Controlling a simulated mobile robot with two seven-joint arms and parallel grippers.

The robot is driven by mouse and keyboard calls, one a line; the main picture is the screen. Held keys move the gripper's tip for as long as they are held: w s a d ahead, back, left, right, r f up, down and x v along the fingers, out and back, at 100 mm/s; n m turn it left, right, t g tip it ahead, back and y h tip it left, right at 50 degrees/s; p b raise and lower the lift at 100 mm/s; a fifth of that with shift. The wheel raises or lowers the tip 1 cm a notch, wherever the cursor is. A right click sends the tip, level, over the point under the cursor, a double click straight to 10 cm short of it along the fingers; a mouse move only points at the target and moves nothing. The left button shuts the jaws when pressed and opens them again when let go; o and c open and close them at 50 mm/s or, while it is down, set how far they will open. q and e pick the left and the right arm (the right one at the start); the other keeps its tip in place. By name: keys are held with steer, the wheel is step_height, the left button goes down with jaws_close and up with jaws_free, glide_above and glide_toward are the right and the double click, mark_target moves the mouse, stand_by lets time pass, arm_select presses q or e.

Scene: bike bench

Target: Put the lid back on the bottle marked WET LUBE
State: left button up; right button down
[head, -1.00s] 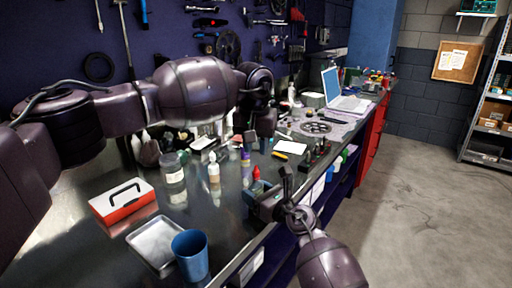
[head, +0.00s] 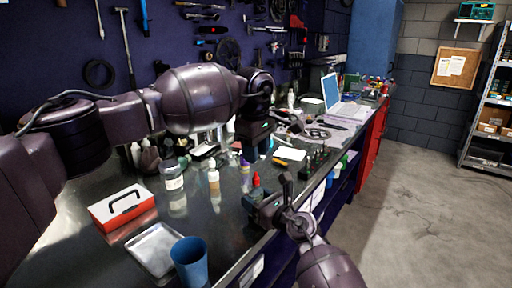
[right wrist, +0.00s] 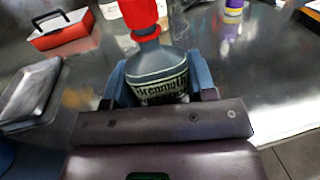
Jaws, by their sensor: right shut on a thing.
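My right gripper (head: 262,206) is shut on a dark grey bottle (right wrist: 158,68) and holds it upright at the bench's front edge. Whether the top is a separate lid is unclear. My left gripper (head: 254,143) hangs beyond the held bottle, pointing down over the bench. Its fingertips are not clear, and I cannot tell whether it holds anything.
A laptop (head: 342,95) is at the far end.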

arm_select(q)
steer(key=n, duration=0.5)
steer(key=shift+n, duration=0.4)
steer(key=n, duration=0.4)
steer(key=shift+r, duration=0.1)
steer(key=n, duration=0.5)
steer(key=shift+n, duration=0.4)
steer(key=n, duration=0.4)
steer(key=shift+r+g, duration=0.1)
steer(key=shift+g, duration=0.2)
steer(key=n, duration=0.4)
steer(key=shift+n, duration=0.3)
steer(key=n, duration=0.5)
steer(key=shift+r+n, duration=0.1)
steer(key=shift+n, duration=0.2)
steer(key=n, duration=0.5)
steer(key=shift+n, duration=0.3)
steer(key=n, duration=0.5)
steer(key=shift+r+g, duration=0.1)
steer(key=shift+g, duration=0.2)
